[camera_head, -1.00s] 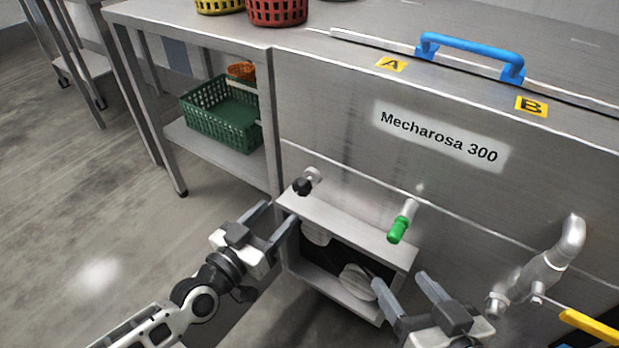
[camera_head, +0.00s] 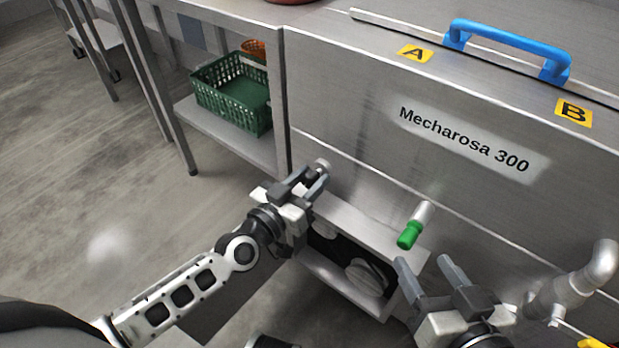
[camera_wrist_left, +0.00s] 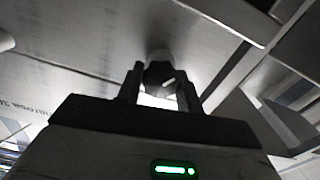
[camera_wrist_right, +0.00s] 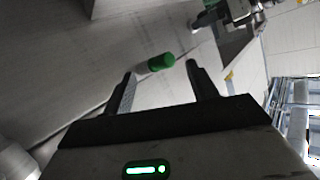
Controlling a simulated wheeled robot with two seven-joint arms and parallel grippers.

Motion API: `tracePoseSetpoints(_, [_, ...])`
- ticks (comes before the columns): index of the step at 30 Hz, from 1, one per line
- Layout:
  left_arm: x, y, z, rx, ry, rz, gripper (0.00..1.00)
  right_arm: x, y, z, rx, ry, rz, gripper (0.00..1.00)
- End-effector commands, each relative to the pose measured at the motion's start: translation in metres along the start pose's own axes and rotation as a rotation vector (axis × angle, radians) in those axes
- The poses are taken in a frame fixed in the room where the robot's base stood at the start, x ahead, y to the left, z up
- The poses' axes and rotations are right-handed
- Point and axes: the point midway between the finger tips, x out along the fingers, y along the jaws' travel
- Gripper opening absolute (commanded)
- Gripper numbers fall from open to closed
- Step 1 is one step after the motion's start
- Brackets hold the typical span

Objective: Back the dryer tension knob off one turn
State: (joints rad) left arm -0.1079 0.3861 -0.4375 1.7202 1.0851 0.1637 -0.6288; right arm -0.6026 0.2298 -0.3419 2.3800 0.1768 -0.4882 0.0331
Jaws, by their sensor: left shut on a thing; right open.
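A black knob (camera_wrist_left: 158,75) on a short pale stem sits on the steel machine front (camera_head: 345,110). My left gripper (camera_head: 312,182) is shut on this black knob, one finger on each side; in the head view the gripper mostly hides it. The left wrist view shows the knob between the fingers. A green-ended handle (camera_head: 409,235) on a pale stem juts from the machine to the right. My right gripper (camera_head: 424,264) is open and empty below and in front of the green handle, which also shows beyond its fingers in the right wrist view (camera_wrist_right: 160,62).
A steel box-like opening (camera_head: 345,268) with pale round pieces inside lies below the knob. A bent metal pipe (camera_head: 585,280) stands at the right. A blue handle (camera_head: 510,48) is on the lid. A green basket (camera_head: 232,98) sits on the left shelf.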

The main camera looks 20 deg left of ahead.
Motion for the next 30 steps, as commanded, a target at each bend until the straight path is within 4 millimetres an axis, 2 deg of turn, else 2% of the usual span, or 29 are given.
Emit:
tracePoseSetpoints(1, [0.0000, 0.0000, -0.0001, 0.000, 0.000, 0.000, 0.19, -0.0001, 0.0000, 0.0000, 0.000, 0.000, 0.000, 0.58])
tracePoseSetpoints(2, [0.0000, 0.0000, -0.0001, 0.000, 0.000, 0.000, 0.13, -0.0001, -0.0001, 0.0000, 0.000, 0.000, 0.000, 0.58])
tracePoseSetpoints(14, [-0.0001, 0.0000, -0.0003, -0.053, 0.000, 0.000, 0.14, -0.0004, -0.0002, -0.0003, 0.000, -0.002, 0.000, 0.58])
tracePoseSetpoints(20, [0.0000, -0.0002, -0.0004, -0.176, 0.000, 0.000, 0.14, -0.0006, -0.0001, 0.0000, -0.001, -0.007, 0.001, 0.58])
tracePoseSetpoints(30, [0.0000, -0.0006, 0.0001, -0.488, 0.000, 0.001, 0.14, 0.0005, 0.0017, 0.0063, -0.001, -0.029, 0.005, 0.58])
